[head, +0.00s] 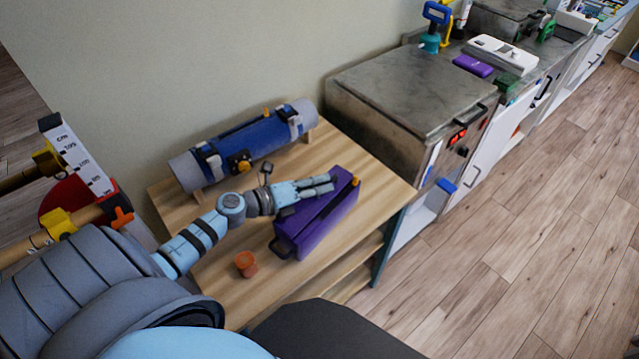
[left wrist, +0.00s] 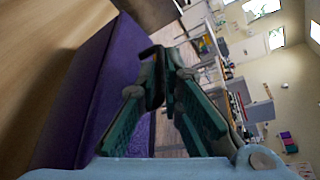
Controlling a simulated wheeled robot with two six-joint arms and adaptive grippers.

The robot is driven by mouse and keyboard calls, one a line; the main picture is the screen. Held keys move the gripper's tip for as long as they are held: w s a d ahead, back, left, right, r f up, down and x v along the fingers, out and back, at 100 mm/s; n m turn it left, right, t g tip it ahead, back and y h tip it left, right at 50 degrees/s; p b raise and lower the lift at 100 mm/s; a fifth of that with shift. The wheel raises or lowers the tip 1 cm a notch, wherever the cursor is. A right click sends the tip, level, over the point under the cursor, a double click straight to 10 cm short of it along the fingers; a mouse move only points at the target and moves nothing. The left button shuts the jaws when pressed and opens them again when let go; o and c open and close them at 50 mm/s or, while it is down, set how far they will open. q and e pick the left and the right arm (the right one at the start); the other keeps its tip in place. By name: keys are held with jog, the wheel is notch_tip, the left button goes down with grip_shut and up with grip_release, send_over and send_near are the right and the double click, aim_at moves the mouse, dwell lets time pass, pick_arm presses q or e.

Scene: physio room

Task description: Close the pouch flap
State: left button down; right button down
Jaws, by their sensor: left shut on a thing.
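The purple pouch (head: 330,213) lies on the wooden table, with a dark lengthwise line across its top. A black handle (head: 282,247) is at its near end and an orange tab (head: 355,181) at its far end. My left gripper (head: 332,184) is over the pouch's upper edge near the far end. In the left wrist view its green fingers (left wrist: 165,75) are closed around a dark piece at the pouch's edge, apparently the flap. The purple side (left wrist: 75,100) fills the left there. The fingers hide the exact grip. My right gripper is not seen.
A blue roll with straps (head: 245,150) lies behind my left arm on the table (head: 215,285). A small orange cup (head: 246,264) stands left of the pouch. A metal-topped cabinet (head: 410,85) stands beyond the table. Open floor (head: 540,240) lies to the right.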

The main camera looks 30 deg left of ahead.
pick_arm(q)
jog(key=c, duration=2)
grip_release()
jog(key=v, duration=0.7)
jog(key=shift+s+a, duration=0.1)
jog(key=shift+s, duration=0.2)
jog(key=shift+w, duration=0.1)
jog(key=shift+f, duration=0.1)
